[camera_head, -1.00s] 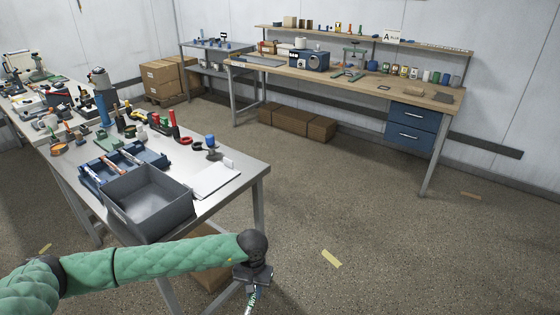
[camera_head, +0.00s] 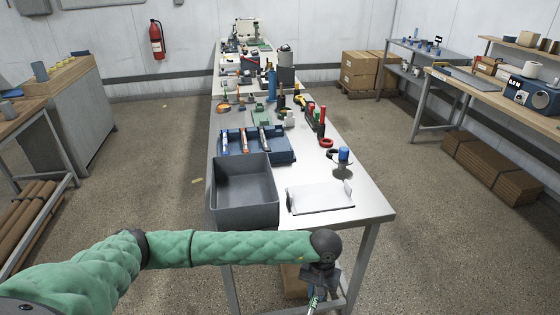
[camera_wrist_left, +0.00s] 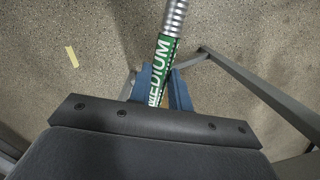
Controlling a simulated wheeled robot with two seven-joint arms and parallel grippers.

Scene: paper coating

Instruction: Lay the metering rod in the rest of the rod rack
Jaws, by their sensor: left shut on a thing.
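The metering rod (camera_wrist_left: 173,45) has a ridged metal length and a green label reading MEDIUM; it shows in the left wrist view. My left gripper (camera_wrist_left: 160,88) is shut on it at the green label. In the head view my left gripper (camera_head: 318,283) hangs in front of the table's near edge, and a short piece of the rod (camera_head: 313,304) shows below it, cut by the picture's edge. The blue rack (camera_head: 285,156) on the table holds several rods side by side. It lies beyond the gripper, up and to the left. My right gripper is not in view.
A grey open bin (camera_head: 244,192) stands on the steel table (camera_head: 370,207) between my arm and the blue rack. A white sheet (camera_head: 320,197) lies right of the bin. A blue-topped item (camera_head: 343,155) and bottles stand behind. Floor is open right of the table.

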